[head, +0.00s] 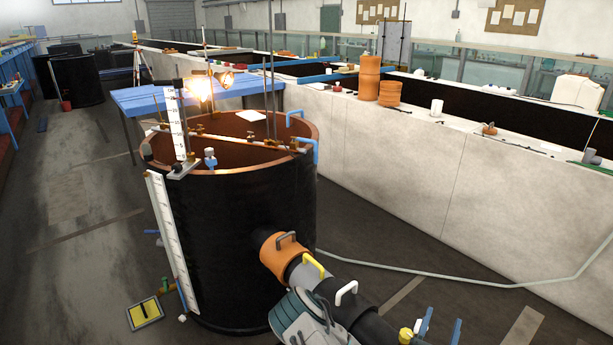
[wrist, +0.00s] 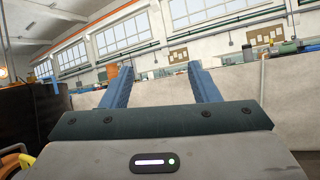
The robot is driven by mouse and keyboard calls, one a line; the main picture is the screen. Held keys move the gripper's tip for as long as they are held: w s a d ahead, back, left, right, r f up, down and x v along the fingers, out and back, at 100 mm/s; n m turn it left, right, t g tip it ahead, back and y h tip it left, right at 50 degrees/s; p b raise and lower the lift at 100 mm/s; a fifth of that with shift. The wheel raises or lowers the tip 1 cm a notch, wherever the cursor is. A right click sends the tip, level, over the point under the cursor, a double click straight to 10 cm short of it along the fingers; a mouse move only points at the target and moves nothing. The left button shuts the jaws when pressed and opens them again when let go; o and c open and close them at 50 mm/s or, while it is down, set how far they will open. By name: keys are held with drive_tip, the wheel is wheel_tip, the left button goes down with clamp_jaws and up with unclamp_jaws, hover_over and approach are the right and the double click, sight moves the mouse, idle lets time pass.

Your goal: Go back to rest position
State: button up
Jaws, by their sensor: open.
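My gripper (wrist: 160,67) shows in the wrist view with its two blue fingers spread apart and nothing between them. The fingers point up and away, towards a pale wall and high windows. In the head view, two blue tips at the bottom edge, right of the large pipe, look like the fingers of my gripper (head: 441,325); the rest is cut off by the frame. The fingers look clear of the objects around them.
A large black tank (head: 235,255) with a copper-coloured rim stands left of centre. A long pale concrete wall (head: 400,170) runs behind. The floor at left is mostly open.

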drive_tip(key=s+d+r+m+g+h, duration=0.2)
drive_tip(key=s+r+m+g+h, duration=0.15)
drive_tip(key=m+g+h, duration=0.4)
drive_tip(key=s+d+r+m+g+h, duration=0.2)
drive_tip(key=s+r+m+g+h, duration=0.15)
drive_tip(key=m+g, duration=0.55)
drive_tip(key=s+a+r+m+g+y+b, duration=0.2)
drive_tip(key=s+a+m+g+y, duration=0.4)
drive_tip(key=s+m+g+y, duration=0.6)
drive_tip(key=w+a+r+t+y, duration=0.1)
drive_tip(key=a+r+t+y, duration=0.4)
drive_tip(key=a, duration=0.3)
drive_tip(key=a+r+t+y, duration=0.5)
drive_tip(key=a+t+y, duration=0.1)
drive_tip(key=a, duration=0.2)
drive_tip(key=shift+w+r+t+b, duration=0.25)
drive_tip(key=shift+w+t+b, duration=0.05)
drive_tip(key=shift+w+t, duration=0.1)
